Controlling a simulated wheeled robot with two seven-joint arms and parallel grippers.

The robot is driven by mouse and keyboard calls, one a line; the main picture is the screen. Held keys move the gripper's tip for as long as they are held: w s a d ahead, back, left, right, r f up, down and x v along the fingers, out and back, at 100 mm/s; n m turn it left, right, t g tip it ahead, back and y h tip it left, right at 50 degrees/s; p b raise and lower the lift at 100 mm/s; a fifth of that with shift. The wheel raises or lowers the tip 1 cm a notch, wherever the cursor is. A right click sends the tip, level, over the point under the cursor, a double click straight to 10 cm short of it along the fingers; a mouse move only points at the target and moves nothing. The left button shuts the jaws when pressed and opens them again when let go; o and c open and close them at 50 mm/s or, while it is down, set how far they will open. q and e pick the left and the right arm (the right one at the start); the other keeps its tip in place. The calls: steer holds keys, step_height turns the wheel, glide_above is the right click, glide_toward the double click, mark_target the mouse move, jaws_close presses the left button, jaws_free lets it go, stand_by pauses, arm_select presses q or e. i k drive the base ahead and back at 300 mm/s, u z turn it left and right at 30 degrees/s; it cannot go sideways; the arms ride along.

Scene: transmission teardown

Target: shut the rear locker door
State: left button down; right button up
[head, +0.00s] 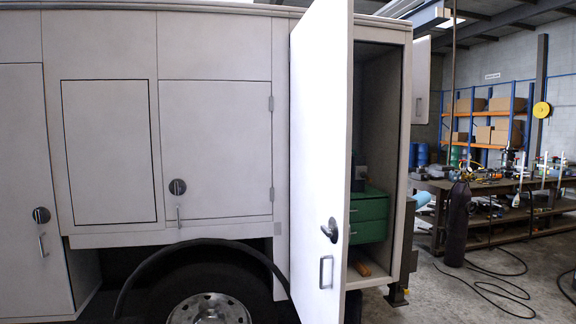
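The rear locker door (322,150) is a tall white panel standing open, swung out from the truck body toward me. It has a dark round latch (330,230) and a bar handle (326,271) on its lower part. The rear locker (378,130) is open to its right, with a green drawer unit (369,216) inside and a small brown item (362,268) on its floor. The door hides the left part of the locker. Neither of my grippers shows in the head view.
Closed white panels (215,148) and a wheel (209,308) lie left of the door. At right are a cluttered workbench (515,186), a dark cylinder (457,225), cables (500,290) on the floor and shelving with boxes (485,105). Some concrete floor (430,295) right of the truck is clear.

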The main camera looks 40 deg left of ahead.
mark_target(322, 52)
steer(key=u, duration=2.4)
steer(key=k, duration=0.15)
steer(key=z, duration=1.05)
steer(key=i, duration=1.65)
steer(key=k, duration=0.5)
steer(key=u, duration=1.9)
steer(key=i, duration=1.25)
steer(key=z, duration=0.65)
